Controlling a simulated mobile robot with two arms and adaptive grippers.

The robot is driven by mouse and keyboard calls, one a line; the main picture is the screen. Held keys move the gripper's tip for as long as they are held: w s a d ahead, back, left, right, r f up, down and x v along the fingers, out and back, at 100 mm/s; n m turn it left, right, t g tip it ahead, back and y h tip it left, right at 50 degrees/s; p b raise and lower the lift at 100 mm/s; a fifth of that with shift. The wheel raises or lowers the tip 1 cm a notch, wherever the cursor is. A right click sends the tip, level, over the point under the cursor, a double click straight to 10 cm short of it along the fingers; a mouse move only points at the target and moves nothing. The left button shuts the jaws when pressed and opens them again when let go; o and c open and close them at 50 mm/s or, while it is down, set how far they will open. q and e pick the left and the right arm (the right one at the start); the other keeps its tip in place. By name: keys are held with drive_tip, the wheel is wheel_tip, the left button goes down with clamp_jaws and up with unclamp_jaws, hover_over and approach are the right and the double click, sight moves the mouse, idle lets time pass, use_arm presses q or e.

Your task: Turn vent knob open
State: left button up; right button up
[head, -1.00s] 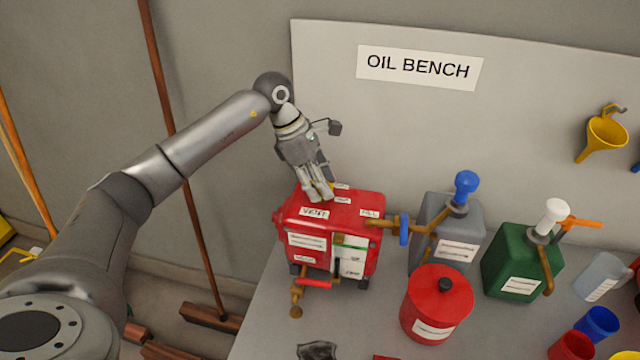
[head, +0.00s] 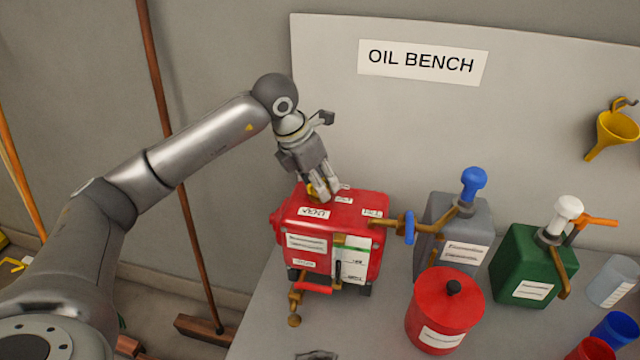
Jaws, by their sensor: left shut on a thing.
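The red tank (head: 300,262) stands on the bench, with a label reading VENT (head: 314,213) on its top and another label near its right top edge. My left gripper (head: 326,192) points down at the back of the tank's top, its fingers closed at the vent knob. A small yellow part of the vent knob (head: 311,190) shows beside the fingers; the rest is hidden behind them. My right gripper is not in view.
A brass tap with a red lever (head: 314,288) sticks out in front of the tank. A brass pipe with a blue valve handle (head: 409,228) leaves its right side. A grey pump can (head: 462,225), a red lidded can (head: 446,318) and a green pump can (head: 533,268) stand to the right.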

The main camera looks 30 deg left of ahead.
use_arm(q)
drive_tip(key=shift+n, duration=0.3)
drive_tip(key=o, duration=0.9)
drive_tip(key=shift+o, duration=0.3)
drive_tip(key=v, duration=1.2)
